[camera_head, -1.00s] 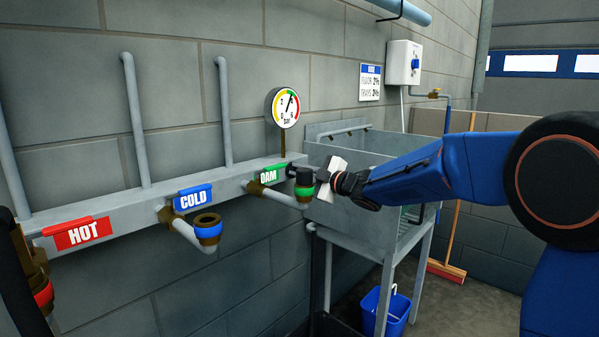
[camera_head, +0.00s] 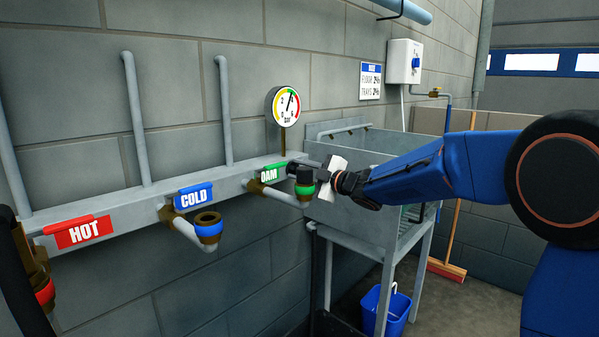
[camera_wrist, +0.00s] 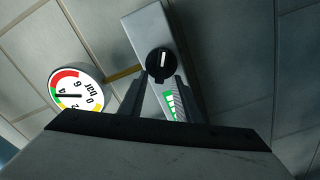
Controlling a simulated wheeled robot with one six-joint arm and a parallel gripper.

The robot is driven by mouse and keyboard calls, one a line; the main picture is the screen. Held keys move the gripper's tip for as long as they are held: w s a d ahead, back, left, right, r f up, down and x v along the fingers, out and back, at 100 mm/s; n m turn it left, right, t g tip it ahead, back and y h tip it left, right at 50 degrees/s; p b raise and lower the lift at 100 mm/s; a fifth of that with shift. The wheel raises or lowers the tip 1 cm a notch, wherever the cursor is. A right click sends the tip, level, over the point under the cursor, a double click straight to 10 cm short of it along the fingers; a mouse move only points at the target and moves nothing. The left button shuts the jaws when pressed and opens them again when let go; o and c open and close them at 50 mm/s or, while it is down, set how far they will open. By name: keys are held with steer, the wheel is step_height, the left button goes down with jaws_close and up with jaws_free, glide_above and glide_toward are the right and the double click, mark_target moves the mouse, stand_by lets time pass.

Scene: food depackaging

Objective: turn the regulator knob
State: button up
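The regulator knob (camera_wrist: 159,62) is round and black with a white mark, on the end of a grey rail in the wrist view. In the head view my gripper hides it at the rail's right end. My gripper (camera_wrist: 158,80) is open, its two dark fingers apart on either side of the knob, the tips near it. I cannot tell whether they touch it. In the head view my gripper (camera_head: 297,166) reaches left to the rail beside the green label (camera_head: 270,173). The pressure gauge (camera_head: 286,106) stands above the rail; it also shows in the wrist view (camera_wrist: 76,88).
A black-topped outlet with a green ring (camera_head: 305,189) sits just below my gripper. The blue-ringed outlet (camera_head: 208,229) and the COLD label (camera_head: 194,196) are further left. A metal sink (camera_head: 345,216) stands behind my gripper; a blue bucket (camera_head: 384,310) is under it.

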steer(key=v, duration=1.7)
steer(key=shift+s+d, duration=0.15)
steer(key=s+d+m+t+h, duration=0.3)
steer(key=d+m+t+h, duration=0.2)
steer(key=d+m+h, duration=0.6)
steer(key=s+d+f+m+g+h, duration=0.2)
steer(key=s+d+f+m+h, duration=0.15)
steer(key=s+d, duration=0.6)
steer(key=s+d+f+m+g, duration=0.1)
steer(key=s+f+m+g, duration=0.1)
steer(key=s+f, duration=0.3)
steer(key=s+f+m+g, duration=0.3)
steer(key=s+f, duration=0.3)
steer(key=s, duration=0.7)
steer(key=s+d+f+m+g, duration=0.1)
steer(key=s+f+m+g, duration=0.2)
steer(key=s+f, duration=0.3)
steer(key=s+g, duration=0.1)
steer(key=s, duration=0.2)
steer(key=shift+s+d+f, duration=0.2)
steer(key=shift+s+d, duration=0.05)
steer(key=shift+d, duration=0.05)
